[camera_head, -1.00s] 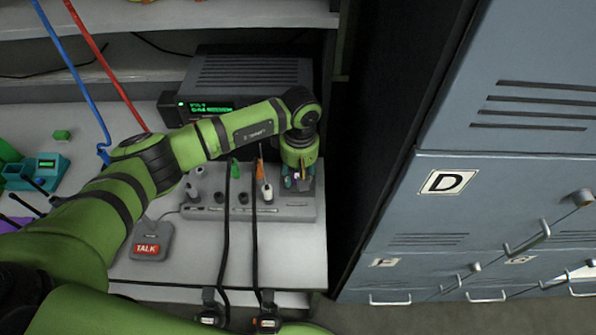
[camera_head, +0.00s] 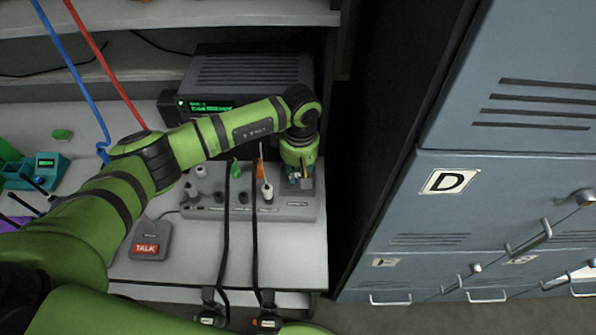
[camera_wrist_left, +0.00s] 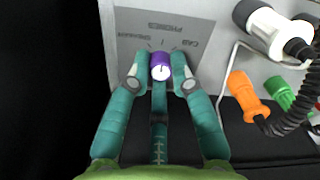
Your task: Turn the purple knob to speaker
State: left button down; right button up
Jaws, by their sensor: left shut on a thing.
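The purple knob (camera_wrist_left: 161,66) sits on the grey control panel (camera_wrist_left: 205,22) in the left wrist view, with a short white line on its face. Upside-down labels are printed around it: one reading PHONES in the middle, CAB to the right and what looks like SPEAKER to the left. I cannot tell exactly which label the knob points to. My left gripper (camera_wrist_left: 161,75) is shut on the knob, one teal finger on each side. In the head view my left gripper (camera_head: 298,180) reaches down to the right end of the panel (camera_head: 300,208). My right gripper is not in view.
An orange plug (camera_wrist_left: 246,97) and a green plug (camera_wrist_left: 281,92) with black cables are close to the fingers. A radio box (camera_head: 250,72) with a green display stands behind. A TALK button box (camera_head: 150,240) lies in front. Grey lockers (camera_head: 500,200) stand at the right.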

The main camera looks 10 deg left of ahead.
pick_arm(q)
jog(key=shift+s+f+n+b, duration=0.1)
jog(key=shift+f+n+b, duration=0.15)
jog(key=shift+n+b, duration=0.5)
jog(key=n+b, duration=0.2)
jog(key=n, duration=0.1)
jog(key=shift+b, duration=0.3)
jog(key=shift+d+r+n+b, duration=0.1)
jog(key=shift+n+b, duration=1.15)
jog(key=shift+n, duration=0.7)
jog(key=c, duration=1.1)
grip_release()
jog(key=shift+r, duration=0.15)
jog(key=shift+r, duration=0.1)
